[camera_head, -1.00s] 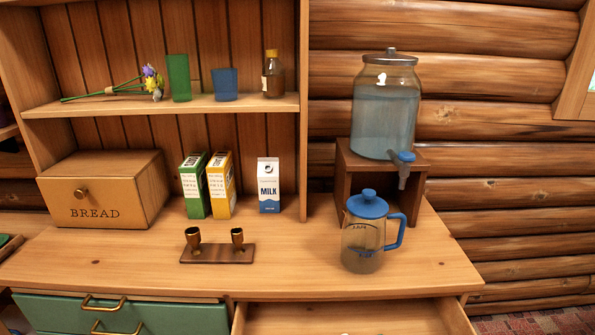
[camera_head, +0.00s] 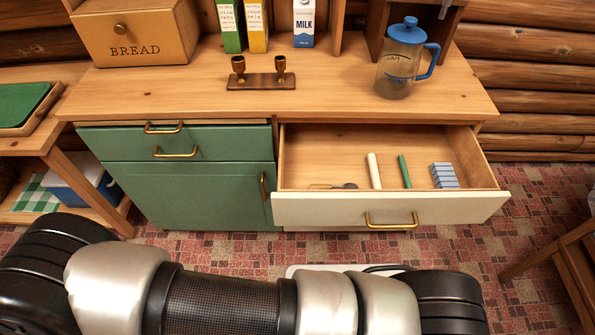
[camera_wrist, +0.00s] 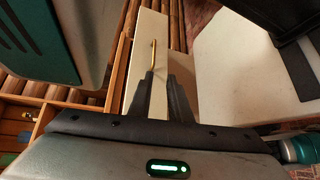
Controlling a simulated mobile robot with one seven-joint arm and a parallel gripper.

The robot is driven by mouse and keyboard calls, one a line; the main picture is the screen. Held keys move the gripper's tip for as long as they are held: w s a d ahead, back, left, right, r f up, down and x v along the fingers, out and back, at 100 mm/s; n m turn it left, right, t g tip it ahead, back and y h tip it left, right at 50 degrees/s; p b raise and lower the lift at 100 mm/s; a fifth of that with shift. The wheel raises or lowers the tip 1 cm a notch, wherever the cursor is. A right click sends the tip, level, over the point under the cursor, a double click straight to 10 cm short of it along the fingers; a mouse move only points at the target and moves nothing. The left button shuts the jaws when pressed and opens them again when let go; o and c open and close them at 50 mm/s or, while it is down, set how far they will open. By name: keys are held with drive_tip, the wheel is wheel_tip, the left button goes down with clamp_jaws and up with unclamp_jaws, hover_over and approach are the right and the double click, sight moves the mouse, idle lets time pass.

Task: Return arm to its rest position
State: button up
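My arm (camera_head: 225,300) lies folded across the bottom of the head view, in front of the cabinet. My gripper's fingers do not show in the head view. In the wrist view my gripper (camera_wrist: 162,80) has its two dark fingers apart with a narrow gap between them, and I see nothing held. Past the fingertips is a pale panel with a brass bar handle (camera_wrist: 153,52), which looks like the drawer front. I cannot tell how far the fingers are from it.
A cream-fronted drawer (camera_head: 340,207) stands pulled out, holding several small items. A coffee pot (camera_head: 402,65), candle holder (camera_head: 262,82) and bread box (camera_head: 135,30) stand on the counter. A side table (camera_head: 75,112) is left; a wooden piece of furniture (camera_head: 560,250) is right.

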drive_tip(key=w+r+m+g+y+p, duration=0.35)
drive_tip(key=w+r+g, duration=0.2)
drive_tip(key=r, duration=0.65)
drive_tip(key=w+r+m+g+y+p, duration=0.2)
drive_tip(key=w+r+m+g+p, duration=0.25)
drive_tip(key=r, duration=0.75)
drive_tip(key=w+d+r+t+y+p, duration=0.2)
drive_tip(key=d+r, duration=0.2)
drive_tip(key=r, duration=0.4)
drive_tip(key=w+d+r+m+t+y+p, duration=0.1)
drive_tip(key=w+d+r+t+y+p, duration=0.1)
drive_tip(key=d+r, duration=0.3)
drive_tip(key=w+d+r+t+y+p, duration=0.2)
drive_tip(key=d+r, duration=0.3)
drive_tip(key=r, duration=0.7)
drive_tip(key=shift+w+r+m+y, duration=0.15)
drive_tip(key=shift+w+m+y, duration=0.05)
drive_tip(key=shift+m+y, duration=0.15)
drive_tip(key=shift+d, duration=0.1)
